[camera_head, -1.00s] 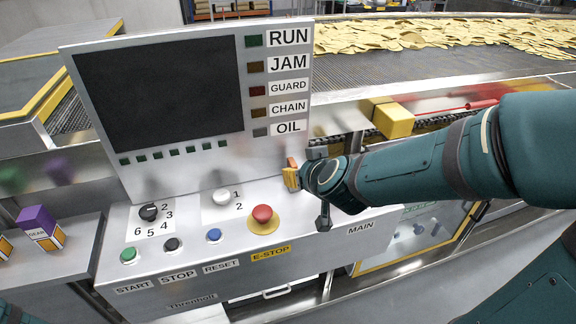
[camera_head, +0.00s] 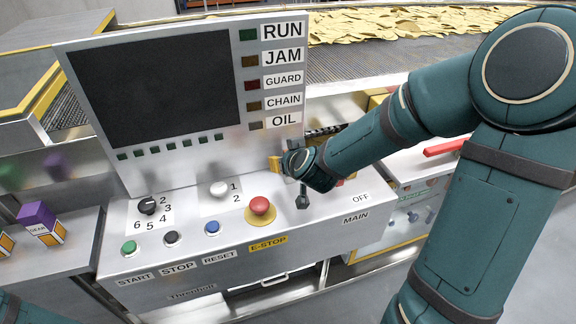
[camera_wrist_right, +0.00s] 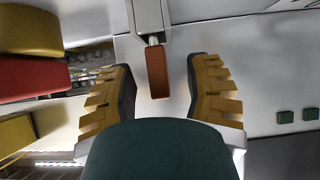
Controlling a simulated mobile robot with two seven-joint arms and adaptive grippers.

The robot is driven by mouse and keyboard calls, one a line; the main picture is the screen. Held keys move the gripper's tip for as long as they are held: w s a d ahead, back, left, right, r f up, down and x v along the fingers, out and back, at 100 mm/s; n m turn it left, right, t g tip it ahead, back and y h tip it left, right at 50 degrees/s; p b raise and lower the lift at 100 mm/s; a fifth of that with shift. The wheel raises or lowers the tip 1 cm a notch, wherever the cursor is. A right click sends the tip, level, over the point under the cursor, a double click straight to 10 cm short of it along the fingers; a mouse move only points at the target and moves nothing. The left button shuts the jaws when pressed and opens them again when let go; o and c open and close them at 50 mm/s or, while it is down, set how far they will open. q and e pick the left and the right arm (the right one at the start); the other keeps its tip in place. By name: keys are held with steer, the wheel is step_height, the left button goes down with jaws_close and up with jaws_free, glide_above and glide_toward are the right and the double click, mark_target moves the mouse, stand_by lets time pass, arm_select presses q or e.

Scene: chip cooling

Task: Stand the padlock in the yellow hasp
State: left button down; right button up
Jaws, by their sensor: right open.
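My right gripper (camera_head: 276,164) is over the right part of the console, low beside the screen panel. In the right wrist view the right gripper (camera_wrist_right: 161,85) is open. Its yellow fingers stand on either side of an orange-brown handle (camera_wrist_right: 156,75), which hangs from a grey metal bracket (camera_wrist_right: 148,15). I see a gap on both sides of the handle. I cannot make out a padlock or a yellow hasp for certain in either view. My left gripper is not in view.
A red bar (camera_head: 445,147) lies right of the console, partly behind my right arm. In the wrist view a red block (camera_wrist_right: 33,78) sits between yellow blocks at the left. The console has an e-stop button (camera_head: 260,205). A purple box (camera_head: 37,215) stands on the left shelf.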

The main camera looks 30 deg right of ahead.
steer(key=shift+w+d+f, duration=0.15)
steer(key=shift+w+f, duration=0.15)
steer(key=shift+w, duration=0.1)
jaws_close()
